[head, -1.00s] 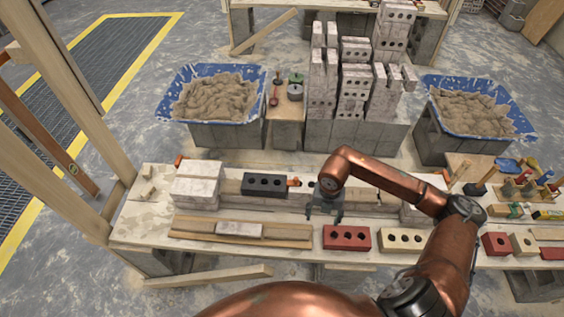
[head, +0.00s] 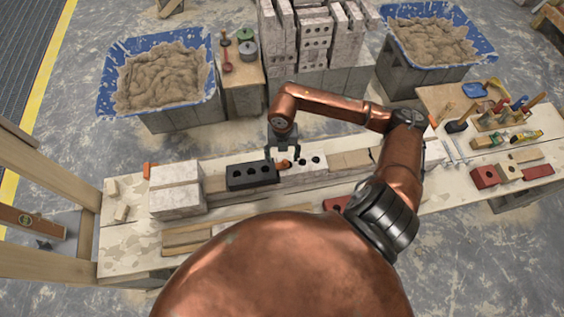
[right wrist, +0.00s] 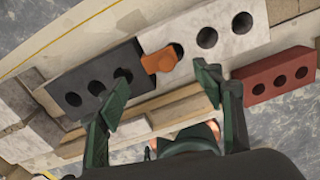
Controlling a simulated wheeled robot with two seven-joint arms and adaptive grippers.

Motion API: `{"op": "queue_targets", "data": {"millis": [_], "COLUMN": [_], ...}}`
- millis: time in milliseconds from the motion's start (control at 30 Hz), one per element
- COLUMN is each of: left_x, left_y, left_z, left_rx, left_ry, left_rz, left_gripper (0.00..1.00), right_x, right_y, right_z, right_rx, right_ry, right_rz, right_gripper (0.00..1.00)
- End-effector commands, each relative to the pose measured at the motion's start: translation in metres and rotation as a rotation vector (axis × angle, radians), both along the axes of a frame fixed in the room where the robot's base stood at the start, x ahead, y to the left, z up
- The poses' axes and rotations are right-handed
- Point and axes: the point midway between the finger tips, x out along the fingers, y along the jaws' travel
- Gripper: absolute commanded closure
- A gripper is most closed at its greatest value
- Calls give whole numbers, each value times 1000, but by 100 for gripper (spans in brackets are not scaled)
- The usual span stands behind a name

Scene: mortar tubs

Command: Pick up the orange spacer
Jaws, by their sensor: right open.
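The orange spacer (head: 283,163) is a small piece between the black brick (head: 251,175) and the pale three-hole brick (head: 302,165) on the bench. In the right wrist view the orange spacer (right wrist: 161,60) lies at the joint of the two bricks, partly over a hole of the pale one. My right gripper (head: 284,155) is right over it in the head view. In the right wrist view my right gripper (right wrist: 160,92) is open, its fingers apart with the spacer beyond them, between and not touching. My left gripper is not in view.
A red brick (right wrist: 277,79) lies beside the row. Stacked pale bricks (head: 176,190) stand at the left end of the bench. Blue mortar tubs (head: 119,100) and tools are behind and to the right. An orange piece (head: 146,171) stands by the stacked bricks.

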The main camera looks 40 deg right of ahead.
Motion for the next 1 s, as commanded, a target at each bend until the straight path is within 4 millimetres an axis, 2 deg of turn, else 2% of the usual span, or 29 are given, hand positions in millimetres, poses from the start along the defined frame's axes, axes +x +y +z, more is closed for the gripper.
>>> {"op": "queue_targets", "data": {"millis": [167,433,667,1000], "left_x": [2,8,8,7], "left_y": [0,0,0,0], "left_z": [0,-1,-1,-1], "left_rx": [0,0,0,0], "left_ry": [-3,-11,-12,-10], "left_rz": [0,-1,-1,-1], "left_gripper": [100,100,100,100], "right_x": [1,2,2,2], "right_y": [-1,-4,-4,-4], "right_z": [-14,-52,-55,-55], "right_rx": [1,1,-1,-1], "right_ry": [1,1,-1,-1], "right_rz": [0,-1,0,0], "right_gripper": [39,39,39,61]}}
